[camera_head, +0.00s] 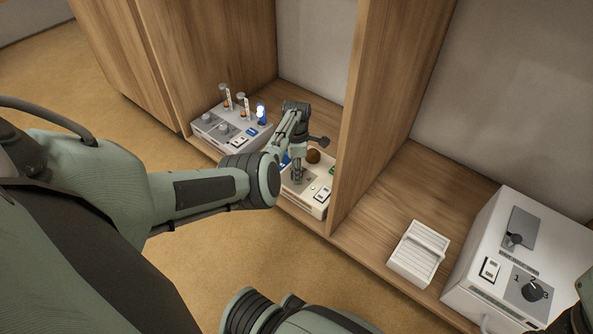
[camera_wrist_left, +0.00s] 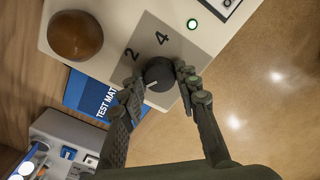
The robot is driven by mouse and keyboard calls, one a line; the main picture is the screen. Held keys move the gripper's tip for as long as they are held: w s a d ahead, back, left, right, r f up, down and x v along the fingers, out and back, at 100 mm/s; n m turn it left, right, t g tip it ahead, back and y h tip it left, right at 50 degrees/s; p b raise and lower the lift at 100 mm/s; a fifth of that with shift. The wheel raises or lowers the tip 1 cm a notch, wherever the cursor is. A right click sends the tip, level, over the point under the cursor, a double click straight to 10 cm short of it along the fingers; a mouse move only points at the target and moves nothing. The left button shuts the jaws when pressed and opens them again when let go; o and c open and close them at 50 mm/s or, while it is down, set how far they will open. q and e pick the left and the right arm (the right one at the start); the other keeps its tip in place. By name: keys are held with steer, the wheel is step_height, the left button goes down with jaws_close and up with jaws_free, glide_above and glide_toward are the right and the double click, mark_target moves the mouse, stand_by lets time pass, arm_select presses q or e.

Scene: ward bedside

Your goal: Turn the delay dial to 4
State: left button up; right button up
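A black dial (camera_wrist_left: 160,74) sits on a grey plate on the cream device (camera_head: 309,203). The digits 2 and 4 show beside it; any others are hidden. Its white mark points to the lower left, away from the 4, towards my left finger. No "delay" label is readable. My left gripper (camera_head: 297,178) reaches down over the device. In the wrist view its fingers (camera_wrist_left: 160,82) stand on either side of the dial, closed in to about its width and seemingly touching it.
A brown round knob (camera_wrist_left: 76,35) and a lit green lamp (camera_wrist_left: 192,24) flank the dial. A blue "TEST MAT" card (camera_wrist_left: 92,99) lies beside the device. A wooden divider (camera_head: 378,110) stands close right. Beyond it are a white slatted block (camera_head: 418,253) and a larger white box (camera_head: 510,225) with dials.

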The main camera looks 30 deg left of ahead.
arm_select(q)
steer(key=c, duration=0.5)
